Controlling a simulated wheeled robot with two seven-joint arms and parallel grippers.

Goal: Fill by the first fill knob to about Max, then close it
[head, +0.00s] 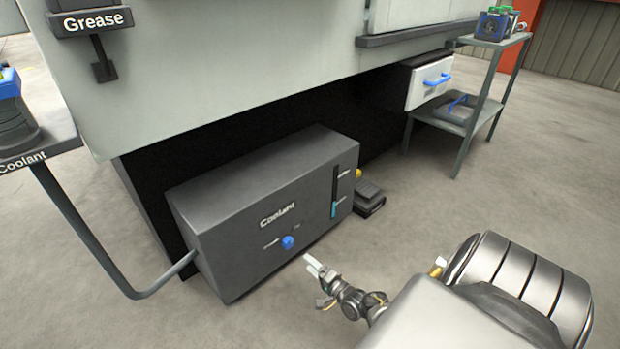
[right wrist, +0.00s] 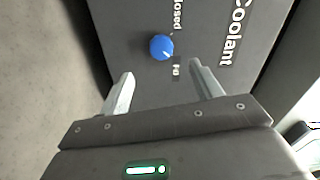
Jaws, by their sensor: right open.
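The dark grey coolant tank (head: 240,205) stands on the floor under the machine. A blue fill knob (head: 288,242) is on its front, below the word Coolant. In the right wrist view the knob (right wrist: 161,47) has a pale mark at its lower right, on the side of a partly legible "Fi" label; "Closed" is printed above. A sight gauge (head: 334,190) at the tank's right end shows blue only near its bottom; its small labels are unreadable. My right gripper (head: 318,278) is open and empty, short of the knob, which lies beyond the fingertips. My left gripper is out of view.
A pipe (head: 95,250) runs into the tank's left side from a coolant stand. A black pedal-like object (head: 368,200) lies right of the tank. A shelf (head: 470,110) stands at the back right. The floor before the tank is clear.

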